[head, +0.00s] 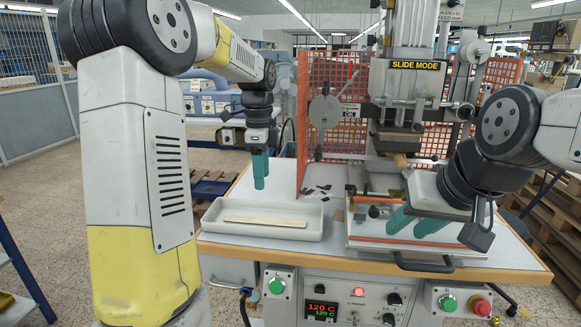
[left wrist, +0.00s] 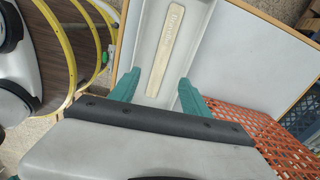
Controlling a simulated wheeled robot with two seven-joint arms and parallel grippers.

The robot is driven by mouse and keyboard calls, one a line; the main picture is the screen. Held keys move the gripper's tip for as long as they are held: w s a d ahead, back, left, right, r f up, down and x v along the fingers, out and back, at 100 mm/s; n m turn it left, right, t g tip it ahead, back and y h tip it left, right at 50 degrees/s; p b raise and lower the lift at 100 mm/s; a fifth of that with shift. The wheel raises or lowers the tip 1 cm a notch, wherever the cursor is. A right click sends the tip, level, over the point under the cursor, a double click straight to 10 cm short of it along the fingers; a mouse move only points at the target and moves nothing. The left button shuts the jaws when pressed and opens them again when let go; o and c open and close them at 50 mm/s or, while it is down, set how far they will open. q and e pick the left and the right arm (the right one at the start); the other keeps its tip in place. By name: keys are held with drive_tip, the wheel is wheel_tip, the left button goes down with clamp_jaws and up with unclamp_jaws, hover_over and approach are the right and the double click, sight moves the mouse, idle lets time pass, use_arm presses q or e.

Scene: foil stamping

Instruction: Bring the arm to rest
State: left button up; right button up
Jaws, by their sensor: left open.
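My left gripper (head: 260,172) hangs open and empty with its teal fingers pointing down, above and behind a white tray. In the left wrist view its two fingers (left wrist: 159,92) stand apart over one end of the tray (left wrist: 195,20). My right gripper (head: 416,223) is low over the front of the stamping press; its two teal fingers show with a gap between them, and I see nothing held. The white tray (head: 308,232) stands on the table's left side with a pale wooden strip (head: 265,219) in it. The strip (left wrist: 165,50) bears small lettering in the left wrist view.
The stamping press (head: 405,80) rises at the back right of the table, with orange mesh guards (head: 335,85) around it. Dark scraps (head: 318,190) lie behind the tray. A control panel (head: 355,300) with buttons is on the front. Yellow hoops (left wrist: 103,40) show beside the table.

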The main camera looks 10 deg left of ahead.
use_arm(q)
drive_tip(key=s+d+r+n+t+h, duration=0.1)
drive_tip(key=s+n+t, duration=0.2)
drive_tip(key=s+n, duration=0.5)
drive_tip(key=s+d+r+n+t+h, duration=0.1)
drive_tip(key=s+r+n+t, duration=0.1)
drive_tip(key=s+n, duration=0.6)
drive_tip(key=s+t, duration=0.1)
drive_tip(key=s, duration=0.6)
drive_tip(key=shift+s+n, duration=0.3)
drive_tip(key=shift+n, duration=0.1)
